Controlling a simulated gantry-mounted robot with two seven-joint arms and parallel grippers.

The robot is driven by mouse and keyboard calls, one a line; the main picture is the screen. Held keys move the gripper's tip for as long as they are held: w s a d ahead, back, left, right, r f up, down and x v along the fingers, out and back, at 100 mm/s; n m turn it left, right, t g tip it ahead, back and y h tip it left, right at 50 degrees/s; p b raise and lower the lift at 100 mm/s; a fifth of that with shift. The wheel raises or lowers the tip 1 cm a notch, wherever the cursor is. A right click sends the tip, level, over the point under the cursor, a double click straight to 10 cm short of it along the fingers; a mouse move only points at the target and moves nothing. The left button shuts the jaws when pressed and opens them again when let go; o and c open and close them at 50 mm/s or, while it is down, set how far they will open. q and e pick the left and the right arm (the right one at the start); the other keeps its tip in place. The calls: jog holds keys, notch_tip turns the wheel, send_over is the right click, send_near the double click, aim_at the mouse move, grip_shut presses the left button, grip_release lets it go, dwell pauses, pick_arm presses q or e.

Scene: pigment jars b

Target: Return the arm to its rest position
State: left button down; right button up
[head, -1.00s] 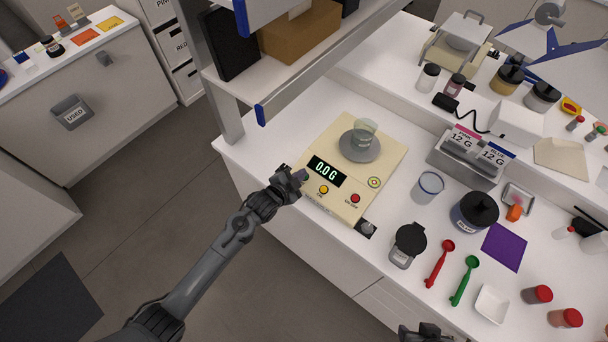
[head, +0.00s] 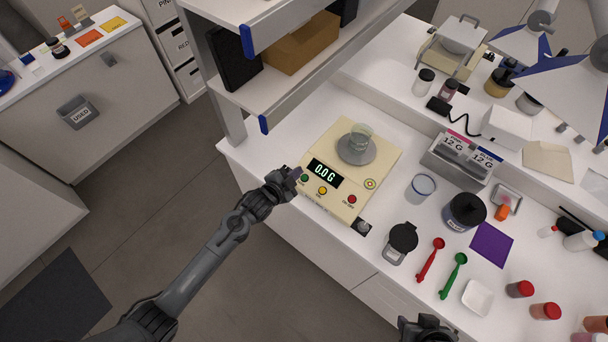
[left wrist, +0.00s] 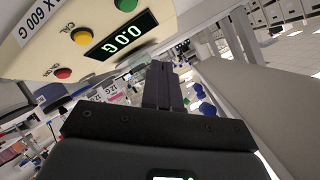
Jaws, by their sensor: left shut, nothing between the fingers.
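My left arm comes in from the left in the head view, and its gripper (head: 296,173) is at the front left corner of the cream balance (head: 333,209). The gripper is shut and empty, close to the green button (head: 305,178); I cannot tell whether it touches. The display reads 0.0 G.
A shelf (head: 316,69) with a brown box (head: 302,43) overhangs the bench left of the balance. A black-lidded jar (head: 402,239), a larger dark jar (head: 463,212), an empty glass (head: 420,187), and red (head: 431,260) and green scoops (head: 453,276) stand to the right. Open floor lies left.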

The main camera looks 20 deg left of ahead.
pick_arm(q)
jog(key=shift+f, duration=0.1)
dwell(0.5)
jog(key=s+d+f+n+g+p, duration=0.1)
jog(key=s+p, duration=0.1)
jog(key=s, duration=0.4)
jog(key=s+d+f+g+p, duration=0.1)
jog(key=s+f+p, duration=0.1)
jog(key=s, duration=0.4)
jog(key=s+a+r+n+g+y+p, duration=0.1)
jog(key=s+a+r+n+g, duration=0.1)
jog(key=s+r, duration=0.6)
jog(key=s+a+r+n+g+y+p, duration=0.1)
jog(key=s+a+r+n+g+y, duration=0.1)
jog(key=s+r+n+g, duration=0.3)
jog(key=s+a+r+n, duration=0.1)
jog(key=s+r, duration=0.2)
jog(key=s, duration=0.3)
jog(key=shift+s+a+r+n, duration=0.2)
jog(key=shift+s+r+n, duration=0.1)
jog(key=shift+s+r, duration=0.1)
